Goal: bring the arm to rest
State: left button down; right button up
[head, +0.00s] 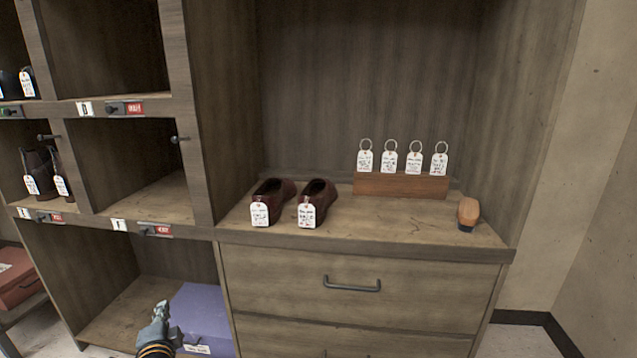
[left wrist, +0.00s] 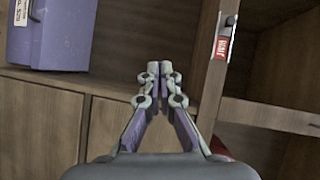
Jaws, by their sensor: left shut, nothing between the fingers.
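My left gripper (head: 160,312) shows at the bottom left of the head view, in front of the lower cubby. Its fingers are together with nothing between them. In the left wrist view its fingertips (left wrist: 160,70) meet in the middle of the picture, clear of any object. The rest of my left arm is mostly below the head view's edge. My right gripper is in neither view.
A purple box (head: 200,312) sits in the lower cubby beside my left gripper. Dark red shoes (head: 318,196) with tags stand on the counter, near a wooden tag rack (head: 400,187) and a wooden-handled brush (head: 468,212). A drawer handle (head: 352,286) sticks out below.

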pick_arm(q)
jog(key=s+d+f+n+g+h, duration=0.2)
jog(key=s+d+f+n+g, duration=0.1)
jog(key=s+d+f, duration=0.4)
jog(key=s+d+f+n+g+h, duration=0.25)
jog(key=s+f, duration=0.35)
jog(key=f, duration=0.4)
jog(key=s+d+f+n+g+h+p, duration=0.2)
jog(key=s+d+f+n+g+h, duration=0.25)
jog(key=s+d, duration=0.8)
jog(key=s+a+g+y+p, duration=0.1)
jog(key=s+a+p, duration=0.3)
jog(key=s+p, duration=0.6)
jog(key=s+a+f+g+y+p, duration=0.1)
jog(key=s+a+p, duration=0.4)
jog(key=p, duration=1.6)
jog(key=s+g, duration=0.1)
jog(key=s, duration=0.3)
jog(key=shift+s+a+f, duration=0.2)
jog(key=shift+s+a, duration=0.1)
jog(key=shift+s, duration=0.1)
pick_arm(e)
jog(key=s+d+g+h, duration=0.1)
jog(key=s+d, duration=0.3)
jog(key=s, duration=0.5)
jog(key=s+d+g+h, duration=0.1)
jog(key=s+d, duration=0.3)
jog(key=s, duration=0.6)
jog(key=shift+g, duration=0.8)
